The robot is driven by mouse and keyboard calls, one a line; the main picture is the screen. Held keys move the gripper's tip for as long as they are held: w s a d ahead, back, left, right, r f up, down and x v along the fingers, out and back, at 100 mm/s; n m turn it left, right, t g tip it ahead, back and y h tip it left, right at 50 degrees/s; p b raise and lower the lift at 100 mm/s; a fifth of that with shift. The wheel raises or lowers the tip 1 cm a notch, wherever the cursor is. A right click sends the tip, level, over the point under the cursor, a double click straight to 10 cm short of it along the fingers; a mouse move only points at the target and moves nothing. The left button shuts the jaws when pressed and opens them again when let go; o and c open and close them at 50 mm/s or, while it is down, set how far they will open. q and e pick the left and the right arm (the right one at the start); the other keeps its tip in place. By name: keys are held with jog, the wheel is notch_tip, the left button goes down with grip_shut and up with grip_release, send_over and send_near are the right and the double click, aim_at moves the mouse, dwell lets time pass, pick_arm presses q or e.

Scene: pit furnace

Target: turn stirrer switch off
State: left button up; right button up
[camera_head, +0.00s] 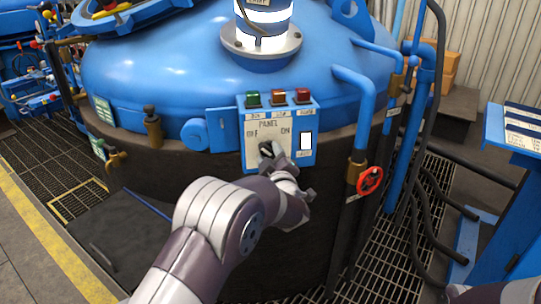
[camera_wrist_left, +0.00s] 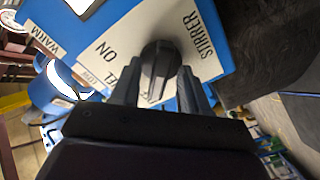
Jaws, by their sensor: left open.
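The stirrer switch is a dark rotary knob (camera_head: 265,149) on the pale plate of a blue control panel (camera_head: 308,120), fixed to the side of the furnace. The plate reads OFF on the left and ON on the right. My left gripper (camera_head: 275,157) is at the panel and partly covers the knob. In the left wrist view the knob (camera_wrist_left: 160,62) stands between the two open fingers, with STIRRER and ON lettered beside it. I cannot tell whether the fingers touch it, nor which way its pointer faces. My right gripper is out of view.
Green, orange and red lamps (camera_head: 278,97) top the panel, with a white-lit rocker (camera_head: 306,141) at its right. A blue pipe with a red valve wheel (camera_head: 369,180) stands right of the panel. Dark hoses (camera_head: 430,150) hang farther right. Floor grating (camera_head: 45,150) lies at left.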

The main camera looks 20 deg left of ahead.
pick_arm(q)
jog(key=p+v, duration=0.1)
jog(key=v, duration=1.1)
jog(key=shift+s, duration=0.1)
